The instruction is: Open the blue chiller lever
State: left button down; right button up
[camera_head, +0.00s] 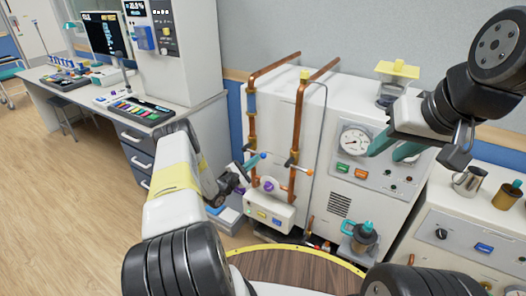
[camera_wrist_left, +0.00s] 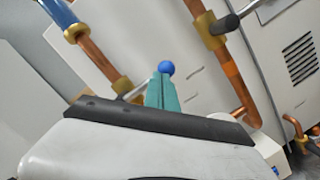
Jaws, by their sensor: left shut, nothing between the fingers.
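The blue chiller lever shows as a round blue knob (camera_wrist_left: 166,67) in the left wrist view, just beyond the tips of my left gripper (camera_wrist_left: 161,76). Its teal fingers are together with nothing between them. Whether the tips touch the knob I cannot tell. In the head view the knob (camera_head: 262,155) is small, beside the left copper pipe, with my left gripper (camera_head: 253,162) right by it. The lever's arm is mostly hidden. My right gripper (camera_head: 394,148) is open and empty, high at the right in front of the white cabinet's gauge.
Two vertical copper pipes (camera_head: 297,125) run down the side of the white cabinet (camera_head: 340,100). The right pipe has a valve with an orange-tipped lever (camera_head: 306,171). A small white box (camera_head: 265,212) with buttons sits below. A round wooden top (camera_head: 290,268) is in front.

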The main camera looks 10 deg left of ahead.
pick_arm(q)
jog(key=shift+r+n, duration=0.35)
jog(key=shift+n, duration=0.15)
jog(key=w+a+r+n+t+y, duration=0.1)
jog(key=a+r+n+y, duration=0.1)
jog(key=n, duration=0.6)
jog(key=w+a+r+n+t+y, duration=0.1)
jog(key=a+r+n+y, duration=0.1)
jog(key=r+n, duration=0.3)
jog(key=a+n, duration=0.1)
jog(key=n, duration=0.3)
jog(key=shift+r, duration=0.3)
jog(key=d+f+v, duration=0.1)
jog(key=f+v, duration=0.2)
jog(key=v, duration=1)
jog(key=shift+w+r, duration=0.1)
jog(key=shift+w, duration=0.05)
